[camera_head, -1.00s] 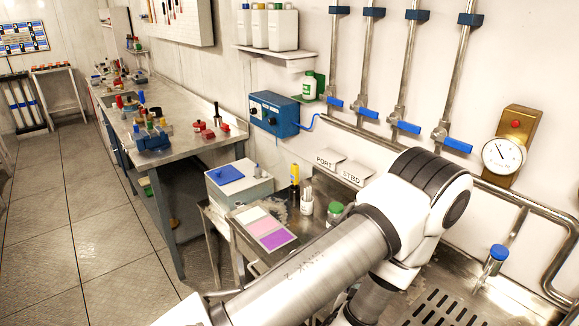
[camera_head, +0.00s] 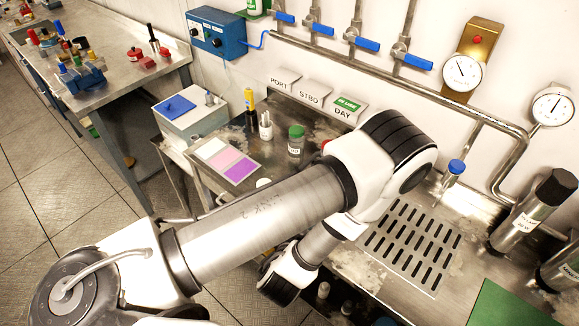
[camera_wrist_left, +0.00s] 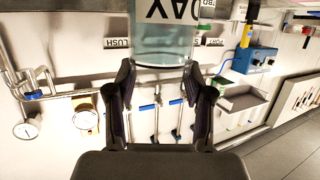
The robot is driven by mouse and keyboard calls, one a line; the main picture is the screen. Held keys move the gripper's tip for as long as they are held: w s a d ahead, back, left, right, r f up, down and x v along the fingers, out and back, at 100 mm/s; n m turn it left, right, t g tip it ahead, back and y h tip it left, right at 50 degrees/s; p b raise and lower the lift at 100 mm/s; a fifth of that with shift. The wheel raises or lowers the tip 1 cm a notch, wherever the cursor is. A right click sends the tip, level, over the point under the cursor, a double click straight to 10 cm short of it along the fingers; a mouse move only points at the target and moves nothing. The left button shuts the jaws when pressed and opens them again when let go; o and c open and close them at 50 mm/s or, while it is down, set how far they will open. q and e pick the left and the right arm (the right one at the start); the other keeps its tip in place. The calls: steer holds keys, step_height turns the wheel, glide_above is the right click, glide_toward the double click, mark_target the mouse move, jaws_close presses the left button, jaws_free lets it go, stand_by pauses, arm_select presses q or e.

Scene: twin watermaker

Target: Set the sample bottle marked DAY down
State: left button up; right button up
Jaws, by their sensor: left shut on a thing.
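The sample bottle marked DAY (camera_wrist_left: 165,44) is clear, with a white label whose letters appear upside down in the left wrist view. My left gripper (camera_wrist_left: 159,74) is shut on it, one dark finger at each side. The top of that view cuts the bottle off. In the head view my left arm crosses the middle and hides the gripper and the held bottle. A DAY sign (camera_head: 343,112) with a green IN USE plate is on the wall ledge, right of the STBD (camera_head: 309,97) and PORT (camera_head: 279,82) signs. My right gripper is not in view.
A green-capped bottle (camera_head: 296,143) stands on the bench below the signs. A colour card (camera_head: 226,160), a small white bottle (camera_head: 265,125) and a white-and-blue box (camera_head: 189,113) are left of it. A slotted drain (camera_head: 412,245) and a blue-topped tap (camera_head: 455,168) lie to the right.

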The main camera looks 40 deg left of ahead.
arm_select(q)
steer(key=w+a+f+b, duration=0.1)
steer(key=w+a+b, duration=0.1)
steer(key=w+a, duration=0.1)
steer(key=w+a+f+b, duration=0.2)
steer(key=w+a, duration=0.1)
steer(key=w, duration=0.2)
steer(key=w+a+f+b, duration=0.2)
steer(key=w+a, duration=0.1)
steer(key=w, duration=0.1)
steer(key=shift+w+a, duration=0.3)
steer(key=shift+a, duration=0.1)
steer(key=shift+f, duration=0.15)
steer(key=shift+b, duration=0.35)
steer(key=shift+f, duration=0.2)
steer(key=o, duration=1.4)
